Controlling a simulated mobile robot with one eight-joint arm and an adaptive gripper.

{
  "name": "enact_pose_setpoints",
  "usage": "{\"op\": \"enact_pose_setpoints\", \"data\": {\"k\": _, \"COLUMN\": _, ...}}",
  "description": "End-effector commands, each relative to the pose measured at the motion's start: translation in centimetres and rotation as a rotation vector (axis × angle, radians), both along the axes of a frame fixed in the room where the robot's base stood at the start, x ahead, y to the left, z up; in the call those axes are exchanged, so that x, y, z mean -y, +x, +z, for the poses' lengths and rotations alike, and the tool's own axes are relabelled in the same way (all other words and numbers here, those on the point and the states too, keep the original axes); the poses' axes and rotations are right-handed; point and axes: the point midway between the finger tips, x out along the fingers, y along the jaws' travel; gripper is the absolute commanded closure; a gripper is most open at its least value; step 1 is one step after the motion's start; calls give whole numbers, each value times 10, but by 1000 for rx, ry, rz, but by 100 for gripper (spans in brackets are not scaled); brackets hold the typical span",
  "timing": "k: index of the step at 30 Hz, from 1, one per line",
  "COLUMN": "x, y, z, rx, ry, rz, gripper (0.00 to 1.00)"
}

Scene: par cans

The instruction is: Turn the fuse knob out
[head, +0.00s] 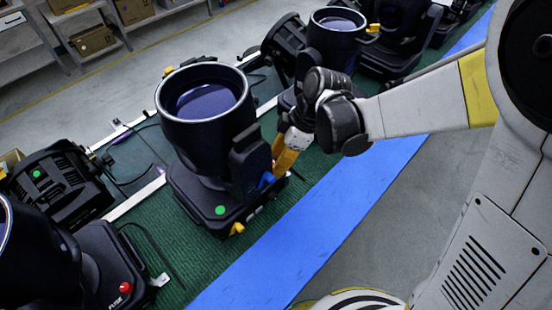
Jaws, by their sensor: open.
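A red knob (126,287) beside the printed word FUSE sits on the base of a dark par can (95,255) at the lower left. Another dark par can (205,135) stands upright in the middle, with a green dot on its base and a blue part (266,181) at its right side. My gripper (283,165) is open, with orange-yellow fingers pointing down beside this middle can, close to the blue part. I cannot tell whether they touch. Any fuse knob on the middle can is not visible. My gripper is well apart from the red knob.
The cans stand on a green mat (158,232) with a blue strip (300,250) along its right edge. More lamps (335,45) stand behind, and a black unit (60,182) lies at left. Cables lie between them. Shelves with boxes (92,40) are at the back left.

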Motion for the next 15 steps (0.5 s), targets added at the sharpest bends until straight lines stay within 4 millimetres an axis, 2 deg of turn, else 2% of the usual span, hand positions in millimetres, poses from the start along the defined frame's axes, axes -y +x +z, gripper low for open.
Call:
{"op": "enact_pose_setpoints", "data": {"k": 5, "x": 0, "y": 0, "z": 0, "rx": 0, "ry": 0, "rz": 0, "gripper": 60}}
{"op": "enact_pose_setpoints", "data": {"k": 8, "x": 0, "y": 0, "z": 0, "rx": 0, "ry": 0, "rz": 0, "gripper": 86}}
{"op": "enact_pose_setpoints", "data": {"k": 9, "x": 0, "y": 0, "z": 0, "rx": 0, "ry": 0, "rz": 0, "gripper": 98}}
{"op": "enact_pose_setpoints", "data": {"k": 15, "x": 0, "y": 0, "z": 0, "rx": 0, "ry": 0, "rz": -2, "gripper": 100}}
